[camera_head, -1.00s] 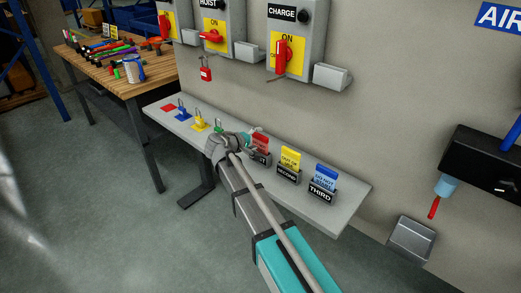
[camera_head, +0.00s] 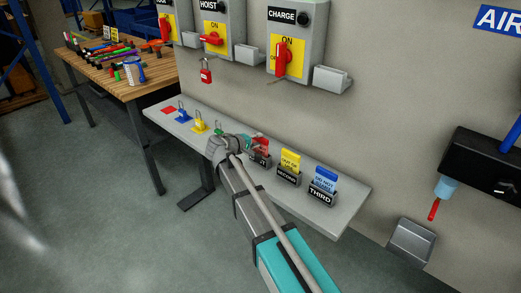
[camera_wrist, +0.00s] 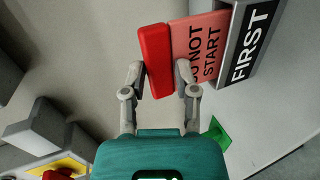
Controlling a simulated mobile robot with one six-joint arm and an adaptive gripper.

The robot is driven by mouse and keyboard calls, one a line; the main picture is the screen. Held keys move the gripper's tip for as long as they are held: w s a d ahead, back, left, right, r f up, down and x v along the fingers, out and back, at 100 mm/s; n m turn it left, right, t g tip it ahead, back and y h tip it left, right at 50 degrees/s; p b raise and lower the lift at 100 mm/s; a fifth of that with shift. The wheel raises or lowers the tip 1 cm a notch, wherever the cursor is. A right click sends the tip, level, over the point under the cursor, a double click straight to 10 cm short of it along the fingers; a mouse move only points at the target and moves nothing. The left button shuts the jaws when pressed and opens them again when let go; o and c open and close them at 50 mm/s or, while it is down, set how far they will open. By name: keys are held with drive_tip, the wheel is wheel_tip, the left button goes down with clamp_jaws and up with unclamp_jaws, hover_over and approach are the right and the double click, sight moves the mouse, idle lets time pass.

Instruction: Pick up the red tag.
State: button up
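The red tag (camera_head: 262,144) stands in the dark holder labelled FIRST on the grey shelf. In the wrist view it shows as a red strip (camera_wrist: 155,60) joined to a paler card reading DO NOT START, with its end in the FIRST holder (camera_wrist: 248,42). My gripper (camera_wrist: 160,72) is open, with its fingers on either side of the red strip. The left finger is close to the strip's outer edge, and the right finger overlaps the card. I cannot tell whether either touches. In the head view my gripper (camera_head: 249,143) partly covers the tag.
A yellow tag (camera_head: 290,161) in the SECOND holder and a blue tag (camera_head: 325,180) in the THIRD holder stand to the right. Padlocks on coloured patches lie left on the shelf (camera_head: 340,216). Switch boxes (camera_head: 297,40) and a red padlock (camera_head: 206,74) are on the wall above.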

drive_tip(key=shift+f, duration=0.1)
clamp_jaws()
drive_tip(key=shift+s, duration=0.1)
drive_tip(key=shift+r, duration=0.2)
